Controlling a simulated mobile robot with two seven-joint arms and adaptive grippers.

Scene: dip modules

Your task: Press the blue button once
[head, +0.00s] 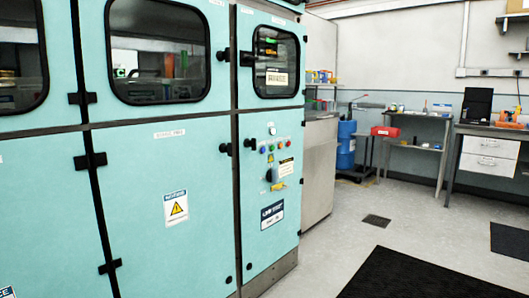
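A small blue button (263,150) appears at the left of a row of small coloured buttons on the control panel (284,205) of the teal cabinet. The buttons are tiny here, so whether any is pressed in cannot be told. Below the row are a black rotary knob (271,175) and a yellow label or handle. Neither of my grippers shows in the head view.
The large teal cabinet (140,200) with dark windows fills the left and middle. A blue drum (346,145) and workbenches (425,112) stand at the back right. The grey floor (330,235) before the panel is clear, with a black mat (425,278) to the right.

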